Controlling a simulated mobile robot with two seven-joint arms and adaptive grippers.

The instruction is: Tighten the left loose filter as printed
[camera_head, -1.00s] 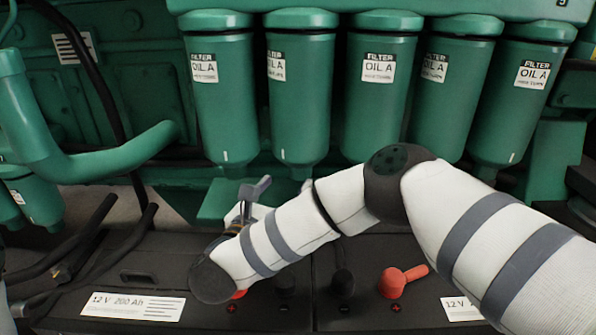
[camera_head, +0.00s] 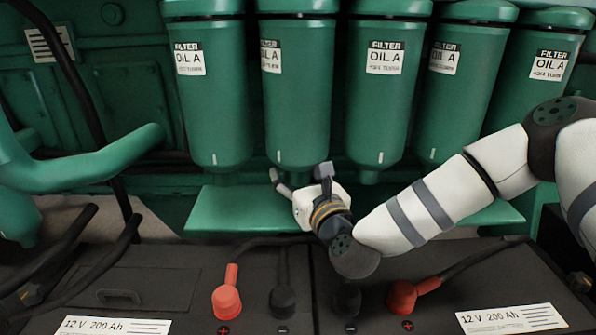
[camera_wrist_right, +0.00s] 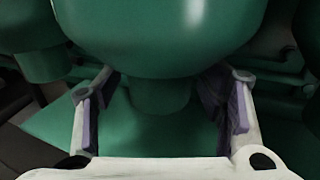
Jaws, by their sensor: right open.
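A row of several green filters labelled "OIL A" hangs across the head view: far left (camera_head: 208,110), second (camera_head: 296,115), third (camera_head: 385,110), fourth (camera_head: 446,95) and far right (camera_head: 530,90). A small line under each label ends in what looks like "TURN"; its figures are hard to read. White tick marks show near several lower ends. Which filters are loose cannot be told. My right gripper (camera_head: 300,177) is open just under the second filter. In the right wrist view its fingers (camera_wrist_right: 160,90) stand on either side of the filter's narrow lower end (camera_wrist_right: 162,95), without clear contact. My left gripper is out of view.
A green ledge (camera_head: 235,210) lies below the filters. Two black batteries (camera_head: 150,270) with red (camera_head: 226,297) and black terminals stand in front. A thick green pipe (camera_head: 90,165) is at left. Neighbouring filters hang close on both sides.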

